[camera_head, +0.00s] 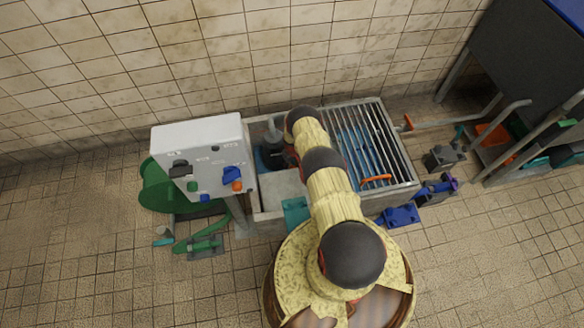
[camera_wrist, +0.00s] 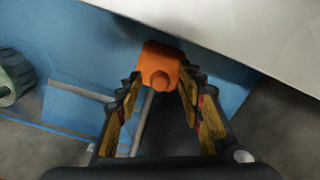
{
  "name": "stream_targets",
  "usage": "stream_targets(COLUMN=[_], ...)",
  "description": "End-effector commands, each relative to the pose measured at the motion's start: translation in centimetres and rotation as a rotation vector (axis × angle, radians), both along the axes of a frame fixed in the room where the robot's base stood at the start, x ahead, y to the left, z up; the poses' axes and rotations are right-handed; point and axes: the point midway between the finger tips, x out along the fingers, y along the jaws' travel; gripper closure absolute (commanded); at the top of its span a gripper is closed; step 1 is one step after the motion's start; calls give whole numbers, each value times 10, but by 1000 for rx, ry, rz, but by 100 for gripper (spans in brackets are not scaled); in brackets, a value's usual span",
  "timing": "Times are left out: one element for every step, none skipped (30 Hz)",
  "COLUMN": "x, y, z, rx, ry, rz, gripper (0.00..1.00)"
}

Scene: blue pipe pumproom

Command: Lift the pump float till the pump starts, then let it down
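In the wrist view an orange block with a rounded knob (camera_wrist: 160,66) sits between the tips of my gripper (camera_wrist: 160,80). It looks like the float or its handle, but I cannot be sure. The fingertips flank it closely on both sides. Whether they press on it is unclear. A thin grey rod (camera_wrist: 143,122) shows below it, between the fingers. In the head view my arm reaches over the grey pit frame (camera_head: 262,222), and my gripper is hidden. A dark pump-like body (camera_head: 272,140) stands in the pit's left opening.
A white control box (camera_head: 205,133) with coloured controls stands left of the pit, before a green reel (camera_head: 157,187). A metal grating (camera_head: 386,140) with an orange handle (camera_head: 376,179) covers the pit's right side. A dark bench (camera_head: 515,60) stands far right.

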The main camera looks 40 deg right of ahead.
Motion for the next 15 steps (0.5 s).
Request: stream_targets(x=[0,0,0,0,0,0,0,0,0,0,0,0,0,0,0], y=[0,0,0,0,0,0,0,0,0,0,0,0,0,0,0], z=[0,0,0,1,1,1,1,1,1,1,0,0,1,0,1], rx=[0,0,0,0,0,0,0,0,0,0,0,0,0,0,0], ry=[0,0,0,0,0,0,0,0,0,0,0,0,0,0,0], rz=[0,0,0,0,0,0,0,0,0,0,0,0,0,0,0], gripper=[62,62,62,62,62,64,66,67,70,71,73,75,77,79,81])
